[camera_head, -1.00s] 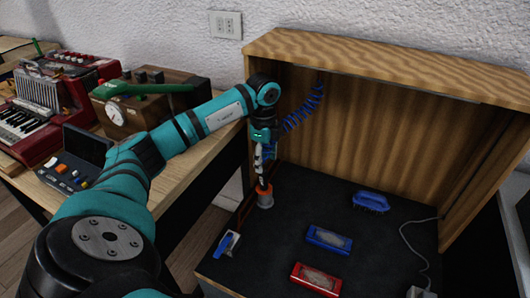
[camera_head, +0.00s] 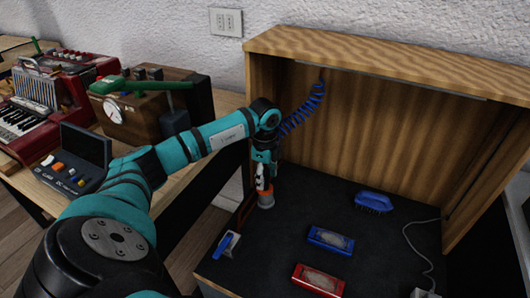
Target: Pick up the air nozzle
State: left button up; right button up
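The air nozzle (camera_head: 266,187) shows as a small orange part at the left side of the wooden booth, above a grey round holder (camera_head: 266,201). A blue coiled hose (camera_head: 305,109) hangs from the booth's upper back and runs down behind my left arm. My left gripper (camera_head: 263,182) points down at the nozzle, with its fingers at or around the nozzle's upper part. The gripper hides most of the nozzle, and the finger gap is too small to make out. My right gripper is not in view.
On the dark booth floor (camera_head: 290,232) lie a blue block (camera_head: 331,240), a red block (camera_head: 318,280), a blue brush (camera_head: 374,201) and a blue-and-white tool (camera_head: 227,244). The booth's back wall (camera_head: 370,130) and roof (camera_head: 390,62) enclose the area.

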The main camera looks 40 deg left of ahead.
pick_arm(q)
grip_shut()
jog(key=shift+r, duration=0.15)
jog(key=shift+r, duration=0.6)
notch_tip(320, 180, up, 6)
jog(key=shift+f+p, duration=0.15)
jog(key=shift+p, duration=0.55)
jog(key=s+d, duration=0.3)
jog(key=d, duration=0.5)
jog(key=s+d+p, duration=0.1)
jog(key=s+d, duration=0.2)
jog(key=d, duration=0.5)
jog(key=shift+s+d+p, duration=0.3)
jog(key=shift+d, duration=0.05)
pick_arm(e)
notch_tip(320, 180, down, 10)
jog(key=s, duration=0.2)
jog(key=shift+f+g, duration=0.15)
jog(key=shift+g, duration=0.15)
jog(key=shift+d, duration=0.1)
